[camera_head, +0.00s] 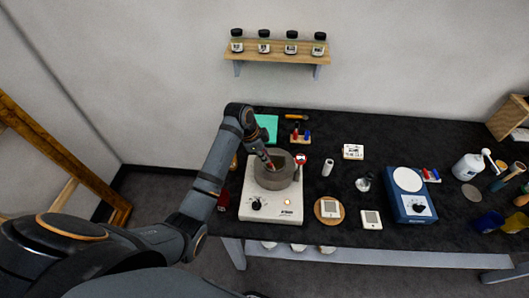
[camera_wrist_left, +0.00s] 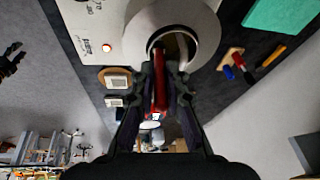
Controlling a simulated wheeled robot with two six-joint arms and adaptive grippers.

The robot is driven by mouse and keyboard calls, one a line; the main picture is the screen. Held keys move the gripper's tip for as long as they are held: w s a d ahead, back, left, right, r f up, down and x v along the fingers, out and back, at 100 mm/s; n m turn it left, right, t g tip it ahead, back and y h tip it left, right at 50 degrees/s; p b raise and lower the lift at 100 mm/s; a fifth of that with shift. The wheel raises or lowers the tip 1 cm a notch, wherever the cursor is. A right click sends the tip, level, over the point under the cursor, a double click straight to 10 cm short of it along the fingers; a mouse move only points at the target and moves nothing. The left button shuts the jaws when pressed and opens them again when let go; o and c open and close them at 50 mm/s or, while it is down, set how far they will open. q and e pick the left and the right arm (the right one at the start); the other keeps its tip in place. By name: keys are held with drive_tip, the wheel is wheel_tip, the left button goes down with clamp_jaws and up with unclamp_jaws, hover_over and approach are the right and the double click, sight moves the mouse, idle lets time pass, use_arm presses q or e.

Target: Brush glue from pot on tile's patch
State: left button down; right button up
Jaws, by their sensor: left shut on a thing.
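The glue pot (camera_head: 275,169) is a round grey vessel with a wide rim. It sits on a white hotplate (camera_head: 272,212) with a lit orange lamp. In the left wrist view the pot (camera_wrist_left: 196,20) shows its dark opening. My left gripper (camera_head: 269,164) is over the pot's opening. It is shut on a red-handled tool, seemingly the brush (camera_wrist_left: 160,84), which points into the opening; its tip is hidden. A pale square tile (camera_head: 330,209) lies on a round wooden disc right of the hotplate. Another pale square (camera_head: 371,219) lies beside it. I cannot make out which has the patch.
A blue device with a white disc (camera_head: 409,194) stands right of the tiles. A white bottle (camera_head: 467,167) and cups stand at the far right. A teal sheet (camera_head: 266,127) and a small rack (camera_head: 300,137) lie behind the pot. A shelf (camera_head: 277,50) holds several jars.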

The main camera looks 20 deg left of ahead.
use_arm(q)
drive_tip(key=shift+d, duration=0.1)
idle(0.5)
drive_tip(key=shift+f, duration=0.6)
idle(1.5)
